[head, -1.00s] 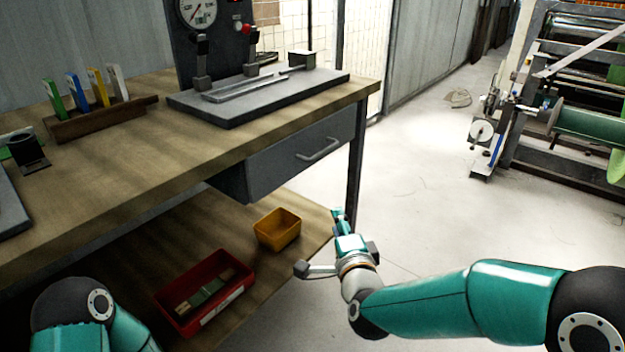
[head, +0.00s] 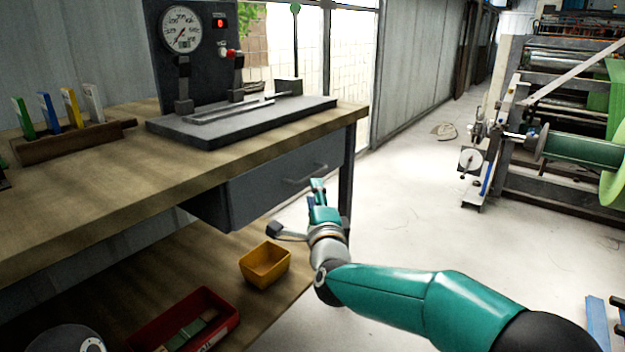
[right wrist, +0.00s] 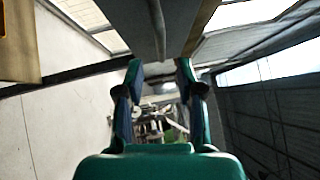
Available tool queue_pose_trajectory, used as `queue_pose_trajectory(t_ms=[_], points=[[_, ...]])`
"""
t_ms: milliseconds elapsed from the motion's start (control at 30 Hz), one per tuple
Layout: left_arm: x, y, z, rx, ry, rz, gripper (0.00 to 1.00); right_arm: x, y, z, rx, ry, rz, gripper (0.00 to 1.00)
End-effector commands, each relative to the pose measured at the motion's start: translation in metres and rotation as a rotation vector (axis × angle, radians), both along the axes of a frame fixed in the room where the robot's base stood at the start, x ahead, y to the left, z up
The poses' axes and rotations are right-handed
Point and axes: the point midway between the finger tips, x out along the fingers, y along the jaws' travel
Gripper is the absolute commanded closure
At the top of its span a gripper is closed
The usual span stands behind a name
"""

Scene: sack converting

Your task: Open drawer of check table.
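The check table (head: 90,190) has a wooden top, and a dark grey drawer (head: 262,190) hangs under its right part. The drawer looks shut. Its grey bar handle (head: 300,178) is on the drawer front. My right gripper (head: 318,186) is just in front of and slightly below the handle in the head view. In the right wrist view its two fingers (right wrist: 160,70) are apart with nothing between them, below a grey surface that is probably the drawer. I cannot tell whether a finger touches the handle. My left gripper is out of view.
A gauge stand (head: 180,60) and a rack of coloured tags (head: 72,142) stand on the tabletop. A yellow bin (head: 265,265) and a red bin (head: 218,335) are on the lower shelf.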

Motion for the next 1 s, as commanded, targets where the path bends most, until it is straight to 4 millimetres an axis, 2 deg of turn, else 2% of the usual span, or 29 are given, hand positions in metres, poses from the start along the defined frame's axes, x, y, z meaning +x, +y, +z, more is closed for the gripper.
queue_pose_trajectory(t_ms=[200,400,600,933,967,1000], points=[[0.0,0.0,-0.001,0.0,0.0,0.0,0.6,0.035,0.006,0.003,0.0,0.0,0.0,0.63],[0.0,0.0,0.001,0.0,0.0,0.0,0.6,0.058,0.009,0.007,0.0,0.001,0.0,0.63],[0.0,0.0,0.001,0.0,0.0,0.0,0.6,0.069,0.011,0.009,-0.001,0.0,0.001,0.63],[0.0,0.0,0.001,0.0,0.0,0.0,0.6,0.071,0.012,0.009,-0.001,0.001,0.002,0.63],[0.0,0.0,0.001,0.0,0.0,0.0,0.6,0.071,0.012,0.009,-0.001,0.001,0.002,0.64],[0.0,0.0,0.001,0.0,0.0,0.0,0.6,0.071,0.012,0.009,-0.001,0.001,0.002,0.71]])
